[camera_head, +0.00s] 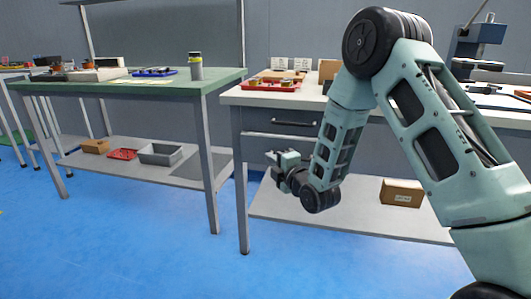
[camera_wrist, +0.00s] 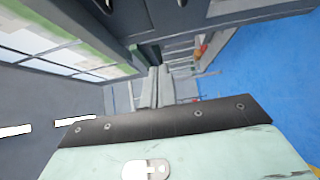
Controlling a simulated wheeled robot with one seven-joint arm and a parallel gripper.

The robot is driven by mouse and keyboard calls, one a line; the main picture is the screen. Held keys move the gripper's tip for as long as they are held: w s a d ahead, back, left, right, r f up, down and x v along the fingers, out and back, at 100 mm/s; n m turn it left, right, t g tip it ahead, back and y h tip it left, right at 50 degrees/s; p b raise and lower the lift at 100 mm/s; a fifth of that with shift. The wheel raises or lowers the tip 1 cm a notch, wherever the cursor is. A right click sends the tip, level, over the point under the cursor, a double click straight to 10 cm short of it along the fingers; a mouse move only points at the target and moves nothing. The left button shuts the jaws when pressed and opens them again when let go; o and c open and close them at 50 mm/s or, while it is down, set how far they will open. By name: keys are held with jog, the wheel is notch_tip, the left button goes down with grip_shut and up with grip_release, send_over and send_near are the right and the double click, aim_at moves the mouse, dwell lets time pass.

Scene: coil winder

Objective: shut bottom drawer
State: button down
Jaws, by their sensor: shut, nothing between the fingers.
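A drawer unit hangs under the white-topped bench. Its upper drawer front (camera_head: 283,122) has a dark bar handle and looks flush in the head view. A pale edge runs just below that front; the bottom drawer is mostly hidden behind my arm, and I cannot tell how far out it stands. My gripper (camera_head: 272,156) is low in front of the bench, left of the arm's wrist and below the drawer front. In the wrist view my gripper's fingers (camera_wrist: 156,87) are together with nothing between them. They look apart from any handle.
The white bench top (camera_head: 262,98) carries a red tray (camera_head: 272,85). A cardboard box (camera_head: 401,192) sits on its lower shelf (camera_head: 350,214). A green-topped table (camera_head: 130,84) stands left, with a grey bin (camera_head: 160,154) below. The blue floor (camera_head: 130,240) in front is clear.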

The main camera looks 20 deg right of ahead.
jog(key=c, duration=2.1)
grip_release()
jog(key=shift+s, duration=0.45)
jog(key=o, duration=0.5)
jog(key=shift+s+d+r, duration=0.1)
jog(key=shift+d, duration=0.15)
jog(key=shift+o, duration=0.6)
jog(key=d+r+g+y+p, duration=0.1)
jog(key=d+y+p, duration=0.2)
jog(key=d+p, duration=0.4)
jog(key=d, duration=0.3)
jog(key=shift+s+r+m+g+p, duration=0.15)
jog(key=shift+r+m+g+p, duration=0.15)
jog(key=shift+r+m+p, duration=0.1)
jog(key=s+d+f+g+y+p, duration=0.25)
jog(key=s+d+p, duration=0.35)
jog(key=d, duration=0.4)
jog(key=shift+m+g+y, duration=0.25)
jog(key=shift+m+g, duration=0.05)
jog(key=shift+g, duration=0.05)
jog(key=b+x, duration=0.1)
jog(key=x, duration=0.4)
jog(key=b+x, duration=0.1)
jog(key=x, duration=0.5)
jog(key=b+x, duration=0.1)
jog(key=x, duration=0.4)
jog(key=shift+s+a+f, duration=0.1)
jog(key=shift+a+f, duration=0.3)
jog(key=shift+a, duration=0.1)
grip_shut()
